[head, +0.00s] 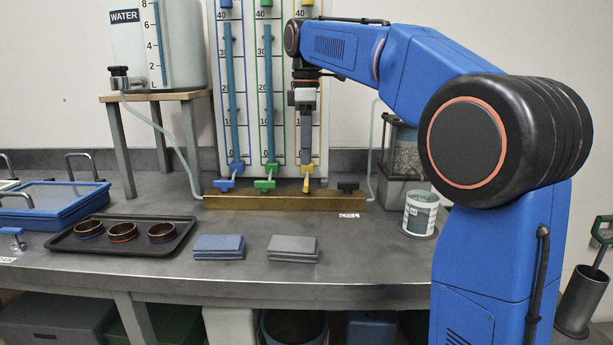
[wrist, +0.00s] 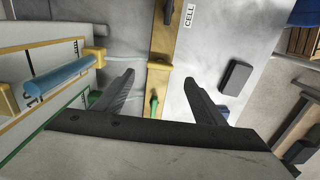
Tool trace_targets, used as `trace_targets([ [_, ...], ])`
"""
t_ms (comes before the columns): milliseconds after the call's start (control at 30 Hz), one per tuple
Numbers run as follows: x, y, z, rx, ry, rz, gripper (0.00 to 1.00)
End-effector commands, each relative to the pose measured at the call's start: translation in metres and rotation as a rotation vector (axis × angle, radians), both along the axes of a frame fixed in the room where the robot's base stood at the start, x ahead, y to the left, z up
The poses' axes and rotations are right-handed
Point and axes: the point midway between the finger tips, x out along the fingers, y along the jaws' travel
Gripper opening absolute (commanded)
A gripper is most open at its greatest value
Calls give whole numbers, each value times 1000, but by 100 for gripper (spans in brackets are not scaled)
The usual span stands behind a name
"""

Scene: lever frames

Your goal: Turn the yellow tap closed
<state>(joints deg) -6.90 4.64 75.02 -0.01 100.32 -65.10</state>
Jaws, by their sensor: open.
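The yellow tap (head: 306,186) sits at the foot of the right-hand gauge tube, on a brass bar. Its handle looks upright, while the green tap (head: 265,184) and blue tap (head: 228,184) beside it have handles lying across. My gripper (head: 305,158) points down just above the yellow tap in the head view, partly covering that tube. In the wrist view my gripper (wrist: 160,92) has its two dark fingers wide apart, with nothing held. A yellow part and a green lever (wrist: 154,103) show between them. I cannot tell whether either finger touches the tap.
The brass bar (head: 240,202) runs along the table's back, with a black tap (head: 347,187) at its right end. A tray with rings (head: 70,243), blue pads (head: 219,246) and grey pads (head: 293,248) lie in front. A tin (head: 420,212) stands right.

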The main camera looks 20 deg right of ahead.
Motion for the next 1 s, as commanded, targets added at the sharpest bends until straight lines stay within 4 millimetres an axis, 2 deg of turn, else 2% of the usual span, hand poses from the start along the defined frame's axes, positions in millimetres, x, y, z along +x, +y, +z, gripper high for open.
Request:
trace_targets([
  [200,-1,0,-39,0,3,0,64],
  [400,0,0,-65,0,2,0,64],
  [600,0,0,-76,0,1,0,64],
  [867,0,0,-77,0,0,0,64],
  [900,0,0,-77,0,0,0,62],
  [1000,0,0,-77,0,0,0,38],
])
